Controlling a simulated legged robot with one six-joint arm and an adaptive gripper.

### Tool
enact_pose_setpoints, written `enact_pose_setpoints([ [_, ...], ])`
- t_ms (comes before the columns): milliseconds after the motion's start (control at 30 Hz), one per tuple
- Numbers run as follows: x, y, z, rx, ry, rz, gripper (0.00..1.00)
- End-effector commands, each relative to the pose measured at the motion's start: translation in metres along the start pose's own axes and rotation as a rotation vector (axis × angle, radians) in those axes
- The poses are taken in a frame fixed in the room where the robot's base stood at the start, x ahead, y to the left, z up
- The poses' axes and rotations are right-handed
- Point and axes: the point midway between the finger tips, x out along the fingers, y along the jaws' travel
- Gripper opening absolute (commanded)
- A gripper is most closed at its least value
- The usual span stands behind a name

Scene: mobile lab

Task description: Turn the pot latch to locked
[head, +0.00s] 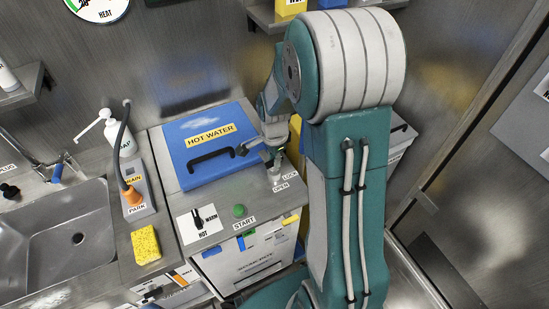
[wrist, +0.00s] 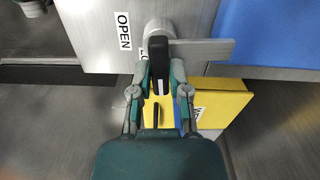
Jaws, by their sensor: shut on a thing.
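The pot has a blue lid marked HOT WATER (head: 208,143), lying flat and closed in the counter at the head view's centre. The latch (wrist: 158,50) shows in the wrist view as a black handle on a round grey hub with a flat grey bar reaching right. The handle points down, towards my gripper (wrist: 160,88), whose two fingers are shut on it. The OPEN label (wrist: 123,31) is left of the hub; a second label is mostly hidden beside the handle. In the head view my gripper (head: 269,157) is at the lid's right edge, by the OPEN and LOCK labels, and largely covers the latch.
A green START button (head: 239,211) and a HOT/WARM dial (head: 199,219) sit on the panel in front of the lid. A yellow sponge (head: 146,244), a sink (head: 60,240) and a soap bottle (head: 119,153) are to the left. A yellow box (wrist: 220,102) shows below the bar.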

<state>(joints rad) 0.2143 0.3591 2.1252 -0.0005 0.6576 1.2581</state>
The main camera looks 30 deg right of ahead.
Motion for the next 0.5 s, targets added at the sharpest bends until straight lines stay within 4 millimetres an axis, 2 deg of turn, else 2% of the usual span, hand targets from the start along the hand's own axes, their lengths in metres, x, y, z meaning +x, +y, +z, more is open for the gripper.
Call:
enact_pose_setpoints([
  [500, 0.0014, 0.0002, 0.0015, 0.116, -0.003, 0.002, 0.0],
])
